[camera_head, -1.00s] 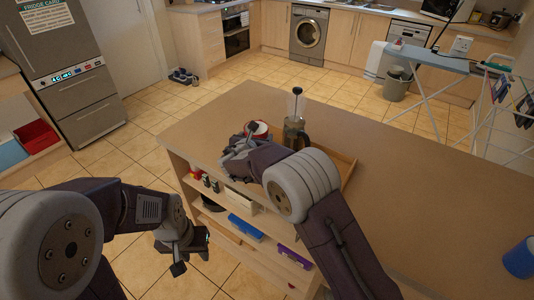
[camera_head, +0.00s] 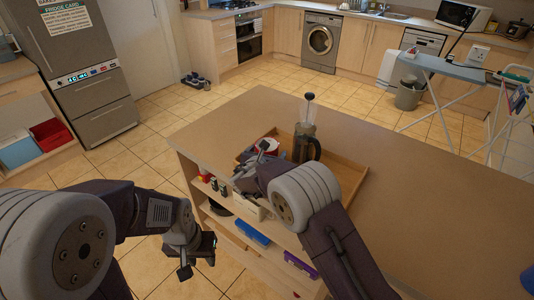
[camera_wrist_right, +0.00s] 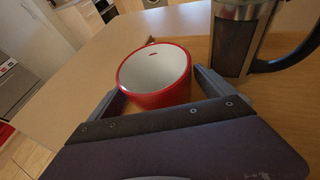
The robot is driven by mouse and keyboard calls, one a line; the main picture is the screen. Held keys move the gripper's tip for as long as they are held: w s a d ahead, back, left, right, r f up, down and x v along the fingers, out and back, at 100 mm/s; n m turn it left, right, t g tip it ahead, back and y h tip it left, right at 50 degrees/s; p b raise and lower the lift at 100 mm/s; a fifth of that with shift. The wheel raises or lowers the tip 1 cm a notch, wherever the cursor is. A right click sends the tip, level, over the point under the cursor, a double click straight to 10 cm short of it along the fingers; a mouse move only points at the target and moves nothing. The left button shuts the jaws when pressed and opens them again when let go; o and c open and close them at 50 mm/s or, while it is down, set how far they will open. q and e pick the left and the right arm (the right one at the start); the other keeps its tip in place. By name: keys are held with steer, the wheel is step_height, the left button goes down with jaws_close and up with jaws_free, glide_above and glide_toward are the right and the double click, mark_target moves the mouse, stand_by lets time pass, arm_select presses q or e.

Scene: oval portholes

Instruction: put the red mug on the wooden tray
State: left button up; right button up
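The red mug (camera_wrist_right: 155,95), white inside, sits between the two fingers of my right gripper (camera_wrist_right: 160,82) in the right wrist view. The fingers press close on both sides, and the mug's opening faces the camera. In the head view the mug (camera_head: 271,143) is partly hidden by my right gripper (camera_head: 258,155), at the left part of the wooden tray (camera_head: 350,172). I cannot tell whether its base touches the tray. My left gripper (camera_head: 198,260) is open and empty, low on the left beside the counter.
A glass coffee press (camera_head: 304,142) with a dark handle stands close to the right of the mug. The counter (camera_head: 430,215) is bare to the right of the tray. A blue object (camera_head: 528,280) lies at the right edge. Shelves (camera_head: 245,225) are below the counter front.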

steer(key=shift+r+p, duration=0.3)
steer(key=shift+p, duration=0.05)
steer(key=v, duration=1.2)
steer(key=shift+f+b, duration=0.15)
steer(key=shift+b, duration=0.2)
